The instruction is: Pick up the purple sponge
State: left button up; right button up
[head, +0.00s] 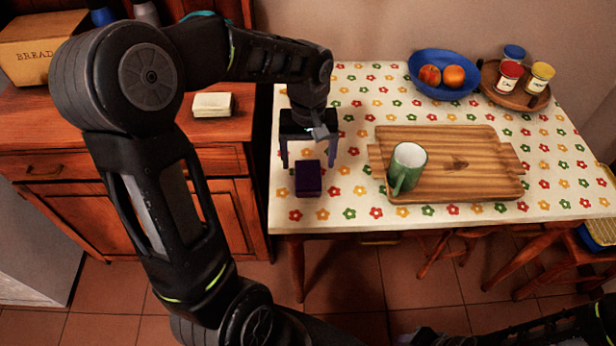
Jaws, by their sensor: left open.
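The purple sponge (308,179) is a small dark block lying on the flowered tablecloth near the table's left front corner. My left gripper (307,164) comes down from above and behind the sponge. Its two fingers are open and point down, one toward each side of the sponge's far end. Nothing shows held between them. I cannot tell from this view how far the fingertips are above the cloth.
A wooden tray (470,185) with a green mug (407,167) stands right of the sponge. A blue fruit bowl (443,92) and a round board with jars (491,82) are at the back right. A wooden cabinet (222,128) adjoins the table (340,215) on the left.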

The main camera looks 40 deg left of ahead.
aim_at(308, 175)
pick_arm(q)
notch_tip(308, 175, down, 5)
jog(key=shift+s+f, duration=0.1)
dwell(0.5)
jog(key=shift+c, duration=0.3)
jog(key=c, duration=1.5)
notch_tip(308, 175, up, 10)
jog(key=shift+r, duration=0.1)
dwell(0.4)
